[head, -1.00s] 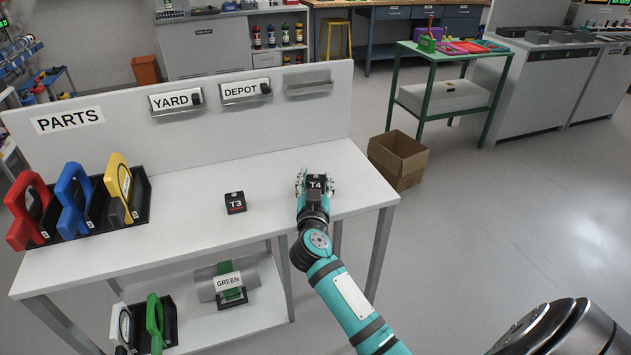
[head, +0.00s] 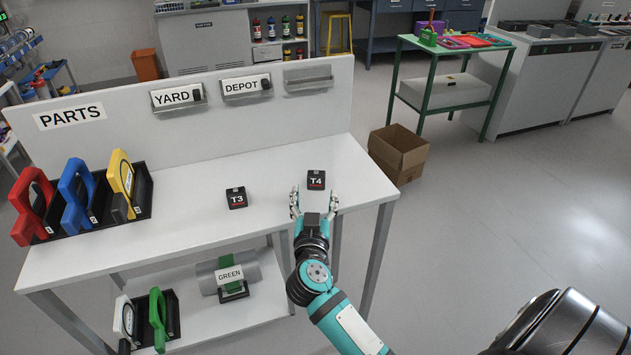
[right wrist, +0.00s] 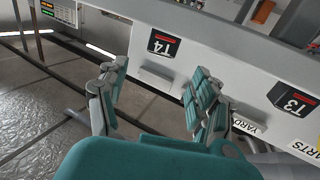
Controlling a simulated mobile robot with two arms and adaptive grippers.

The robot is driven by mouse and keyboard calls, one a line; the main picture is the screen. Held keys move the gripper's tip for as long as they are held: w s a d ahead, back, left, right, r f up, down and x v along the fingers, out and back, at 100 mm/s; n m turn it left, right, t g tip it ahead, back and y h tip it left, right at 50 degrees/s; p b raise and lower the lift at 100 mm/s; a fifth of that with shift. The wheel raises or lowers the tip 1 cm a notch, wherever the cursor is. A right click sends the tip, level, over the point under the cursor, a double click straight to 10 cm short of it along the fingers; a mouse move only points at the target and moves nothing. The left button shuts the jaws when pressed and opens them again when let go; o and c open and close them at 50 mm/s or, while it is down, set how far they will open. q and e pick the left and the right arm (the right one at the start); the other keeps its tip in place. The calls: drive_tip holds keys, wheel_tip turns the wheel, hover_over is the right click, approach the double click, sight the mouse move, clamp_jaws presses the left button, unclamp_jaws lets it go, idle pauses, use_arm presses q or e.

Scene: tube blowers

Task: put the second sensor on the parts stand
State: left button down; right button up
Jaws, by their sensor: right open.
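The black sensor marked T4 (head: 316,180) stands on the top of the parts stand (head: 190,235), toward its right end. The black sensor marked T3 (head: 236,198) stands on the same top, to the left of T4. My right gripper (head: 314,203) is open and empty, just in front of T4 and apart from it. In the right wrist view, T4 (right wrist: 164,46) lies beyond the spread fingers (right wrist: 150,98), and T3 (right wrist: 293,98) is at the right. My left gripper is not in view.
A black rack (head: 143,203) with red, blue and yellow handled tools fills the stand's left end. A back panel with PARTS (head: 70,117), YARD and DEPOT labels rises behind. The lower shelf holds a GREEN-labelled roll (head: 228,276). A cardboard box (head: 398,155) is on the floor at right.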

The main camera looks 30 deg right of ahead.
drive_tip(key=shift+v, duration=1.9)
drive_tip(key=w+a+f+n+t+y, duration=0.1)
drive_tip(key=a+f+n+t+y, duration=0.2)
drive_tip(key=a+n+t+y, duration=0.55)
drive_tip(key=s+a+f+g+y, duration=0.1)
drive_tip(key=s+a+f+g, duration=0.2)
drive_tip(key=f, duration=0.7)
drive_tip(key=s+a+f+n+g+y, duration=0.1)
drive_tip(key=s+f+g+y, duration=0.2)
drive_tip(key=f, duration=0.8)
drive_tip(key=s+a+f+g, duration=0.15)
drive_tip(key=f+g, duration=0.35)
drive_tip(key=f, duration=0.5)
drive_tip(key=s+d+f+g, duration=0.3)
drive_tip(key=s+f+g, duration=0.3)
drive_tip(key=s+f, duration=1.2)
drive_tip(key=s+d+f+g+h, duration=0.1)
drive_tip(key=s+d+f+g, duration=0.1)
drive_tip(key=s, duration=0.7)
drive_tip(key=s+d+f+g+h, duration=0.1)
drive_tip(key=s+d+f+g, duration=0.1)
drive_tip(key=s, duration=0.7)
drive_tip(key=shift+s+f+g, duration=0.35)
drive_tip(key=shift+f+g, duration=0.2)
drive_tip(key=shift+f, duration=0.25)
